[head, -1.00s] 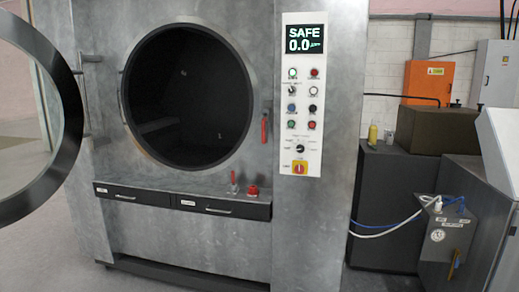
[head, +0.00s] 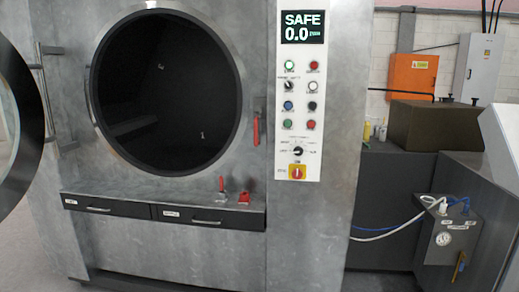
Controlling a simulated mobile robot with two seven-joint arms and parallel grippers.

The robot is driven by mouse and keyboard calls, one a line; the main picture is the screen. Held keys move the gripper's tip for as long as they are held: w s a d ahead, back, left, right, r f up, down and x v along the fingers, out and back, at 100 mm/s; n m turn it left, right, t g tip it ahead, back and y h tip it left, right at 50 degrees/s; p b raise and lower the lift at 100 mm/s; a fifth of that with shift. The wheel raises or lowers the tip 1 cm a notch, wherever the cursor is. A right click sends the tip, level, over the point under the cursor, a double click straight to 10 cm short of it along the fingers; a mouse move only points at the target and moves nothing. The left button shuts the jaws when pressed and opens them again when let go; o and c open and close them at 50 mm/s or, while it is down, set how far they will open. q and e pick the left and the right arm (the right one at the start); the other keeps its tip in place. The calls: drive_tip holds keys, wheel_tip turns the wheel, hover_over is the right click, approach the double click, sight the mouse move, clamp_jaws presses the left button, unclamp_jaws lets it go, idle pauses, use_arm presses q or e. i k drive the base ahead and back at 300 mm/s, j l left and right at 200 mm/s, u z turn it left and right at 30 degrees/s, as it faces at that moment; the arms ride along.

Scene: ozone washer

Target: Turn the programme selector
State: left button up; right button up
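The programme selector (head: 297,151) is a black rotary knob low on the white control panel (head: 284,105), with small labels around it that are too small to read surely. It sits just above a red and yellow rotary switch (head: 297,173). Another small black knob (head: 289,86) is higher up on the left, among several coloured buttons. The display (head: 303,27) at the top reads SAFE and 0.0. Neither of my grippers shows in the head view.
The washer's round door (head: 30,110) stands open at the left, beside the dark opening (head: 165,95). A ledge with two drawers (head: 160,210) juts out below, carrying small red items. Dark cabinets with hoses (head: 385,200) stand at the right.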

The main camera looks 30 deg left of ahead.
sight(297, 151)
drive_tip(key=i+j+u, duration=0.25)
drive_tip(key=j, duration=0.2)
drive_tip(key=i+j+u, duration=0.25)
drive_tip(key=j, duration=0.15)
drive_tip(key=i+j, duration=0.3)
drive_tip(key=i+j+u, duration=0.15)
drive_tip(key=j, duration=0.4)
drive_tip(key=i, duration=0.1)
